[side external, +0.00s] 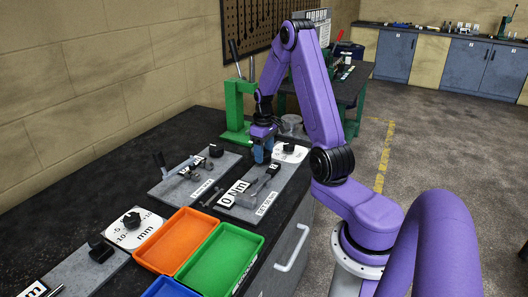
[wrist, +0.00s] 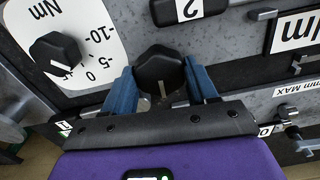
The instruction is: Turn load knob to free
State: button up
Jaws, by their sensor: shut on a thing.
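In the wrist view, a black lobed knob (wrist: 160,70) with a pale pointer line sits between the two blue fingers of my gripper (wrist: 163,86). My gripper is shut on this knob. No "load" or "free" marking can be read around it; my gripper hides part of the surround. In the side view, my gripper (side external: 263,150) points down at the back end of the right-hand grey plate (side external: 240,213), and the held knob is hidden there.
A second black knob (wrist: 54,53) stands on a white Nm dial (wrist: 84,27) close to my gripper. A white "2" tag (wrist: 186,8) is beside the held knob. Orange (side external: 172,240) and green (side external: 222,262) trays lie in front. A green press (side external: 236,108) stands behind.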

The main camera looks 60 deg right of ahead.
jog(key=shift+w+n, duration=0.1)
jog(key=shift+n, duration=0.5)
jog(key=o, duration=0.8)
jog(key=shift+r, duration=0.15)
notch_tip(320, 180, up, 17)
jog(key=shift+r, duration=0.15)
dwell(0.3)
jog(key=s+a+f+n, duration=0.2)
jog(key=a+n, duration=0.4)
jog(key=a, duration=1.7)
jog(key=s+a+f+n, duration=0.1)
jog(key=s+a+n, duration=0.1)
jog(key=s, duration=0.5)
jog(key=s+a+f+n, duration=0.2)
jog(key=s+a, duration=0.2)
jog(key=s, duration=0.3)
jog(key=s+a+f+n, duration=0.1)
jog(key=s+a+n, duration=0.1)
jog(key=s, duration=0.5)
jog(key=shift+a+f, duration=0.15)
jog(key=shift+a, duration=0.75)
